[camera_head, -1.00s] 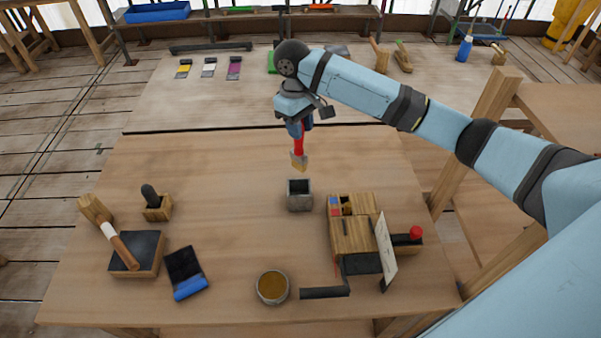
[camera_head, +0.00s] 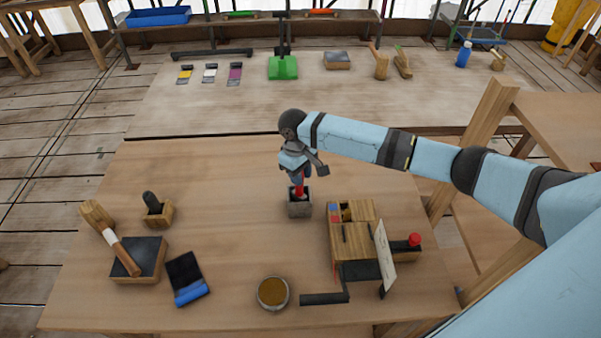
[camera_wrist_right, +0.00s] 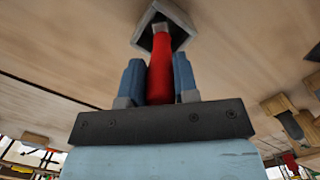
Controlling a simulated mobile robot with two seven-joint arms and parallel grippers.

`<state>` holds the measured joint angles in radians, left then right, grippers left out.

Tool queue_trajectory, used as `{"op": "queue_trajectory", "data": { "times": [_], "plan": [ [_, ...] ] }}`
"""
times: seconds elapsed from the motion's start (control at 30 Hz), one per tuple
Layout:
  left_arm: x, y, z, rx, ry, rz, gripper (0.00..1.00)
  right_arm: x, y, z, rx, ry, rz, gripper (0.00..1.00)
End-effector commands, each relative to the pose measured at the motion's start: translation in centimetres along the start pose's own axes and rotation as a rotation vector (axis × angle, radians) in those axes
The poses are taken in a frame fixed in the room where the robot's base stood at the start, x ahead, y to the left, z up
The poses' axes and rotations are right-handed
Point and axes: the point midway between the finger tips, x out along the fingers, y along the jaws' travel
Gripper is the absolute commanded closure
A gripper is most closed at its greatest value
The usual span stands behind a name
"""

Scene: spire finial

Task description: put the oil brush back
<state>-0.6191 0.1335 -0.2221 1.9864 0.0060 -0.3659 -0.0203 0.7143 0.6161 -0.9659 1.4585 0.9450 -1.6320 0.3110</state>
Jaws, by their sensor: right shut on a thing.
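The oil brush has a red handle (camera_head: 299,188), and its bristle end is down inside a small grey square holder (camera_head: 300,208) on the workbench. My right gripper (camera_head: 297,178) is above the holder and shut on the red handle. In the right wrist view the brush (camera_wrist_right: 161,68) stands between the two blue fingers of the gripper (camera_wrist_right: 160,85), and its far end reaches into the opening of the grey holder (camera_wrist_right: 164,14). The bristles are hidden in the holder. My left gripper is not in view.
Right of the holder stands a wooden box (camera_head: 352,236) with a white plate and a crank. A round tin (camera_head: 272,293) is in front.

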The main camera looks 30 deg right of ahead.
Motion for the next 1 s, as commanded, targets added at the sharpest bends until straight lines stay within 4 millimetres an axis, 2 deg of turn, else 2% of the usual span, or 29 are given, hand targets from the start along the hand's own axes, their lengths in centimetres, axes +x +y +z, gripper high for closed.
{"op": "queue_trajectory", "data": {
  "times": [0.2,0.23,0.3,0.33,0.67,0.77,1.0],
  "plan": [
    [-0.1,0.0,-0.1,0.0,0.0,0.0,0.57,0.1,0.0,0.0,0.001,0.0,-0.001,0.96],
    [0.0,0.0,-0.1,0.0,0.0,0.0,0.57,0.1,0.0,0.0,0.0,0.0,0.0,0.65],
    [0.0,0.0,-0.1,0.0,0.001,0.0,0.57,0.1,0.0,0.0,0.0,0.0,0.0,0.49],
    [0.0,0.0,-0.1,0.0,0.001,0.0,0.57,0.1,0.0,0.0,0.0,0.0,0.0,0.47],
    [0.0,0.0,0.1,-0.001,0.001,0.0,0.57,-0.3,0.0,0.0,0.0,0.001,0.0,0.47],
    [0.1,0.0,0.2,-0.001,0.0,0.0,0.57,-1.5,0.1,-0.1,0.001,0.004,-0.001,0.47],
    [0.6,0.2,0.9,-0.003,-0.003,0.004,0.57,-6.5,0.1,-0.1,0.0,0.004,0.0,0.47]
  ]
}}
